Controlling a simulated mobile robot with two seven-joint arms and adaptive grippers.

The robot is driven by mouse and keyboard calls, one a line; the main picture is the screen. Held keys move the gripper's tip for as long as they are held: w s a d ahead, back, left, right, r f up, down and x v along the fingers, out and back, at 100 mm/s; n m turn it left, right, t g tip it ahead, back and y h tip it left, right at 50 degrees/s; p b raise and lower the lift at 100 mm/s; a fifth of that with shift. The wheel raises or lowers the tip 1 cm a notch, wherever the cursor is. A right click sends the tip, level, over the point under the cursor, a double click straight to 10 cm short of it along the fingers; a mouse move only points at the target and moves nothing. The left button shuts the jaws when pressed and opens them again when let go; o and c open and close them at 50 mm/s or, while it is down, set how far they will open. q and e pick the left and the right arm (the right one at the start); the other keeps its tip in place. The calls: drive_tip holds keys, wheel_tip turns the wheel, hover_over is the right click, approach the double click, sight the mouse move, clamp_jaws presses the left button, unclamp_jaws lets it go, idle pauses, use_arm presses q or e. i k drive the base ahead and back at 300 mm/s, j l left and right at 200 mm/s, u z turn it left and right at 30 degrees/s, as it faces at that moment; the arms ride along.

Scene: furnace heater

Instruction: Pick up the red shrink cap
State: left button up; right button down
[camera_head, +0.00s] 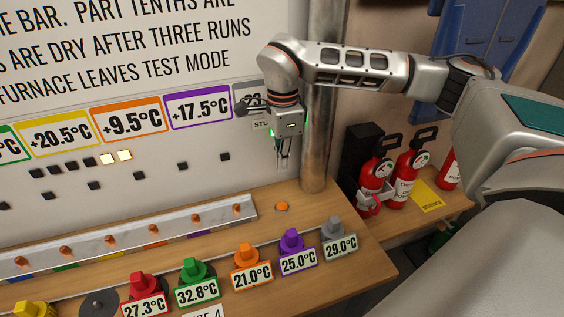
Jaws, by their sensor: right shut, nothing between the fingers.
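The red shrink cap (142,285) sits on the wooden bench at the lower left, behind a card (144,307) reading 27.3°C. My right gripper (282,164) hangs pointing down in front of the wall panel, near the metal pipe. It is shut and empty, well above and to the right of the red cap, and apart from it. My left gripper is not in view.
Green (193,270), orange (246,257), purple (291,241) and grey (332,229) caps stand right of the red one, with a yellow cap (33,308) to its left. A metal bar (130,238) lies behind. A vertical pipe (320,120) and fire extinguishers (405,180) are at right.

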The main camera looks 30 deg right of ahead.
sight(149, 301)
drive_tip(key=k, duration=1)
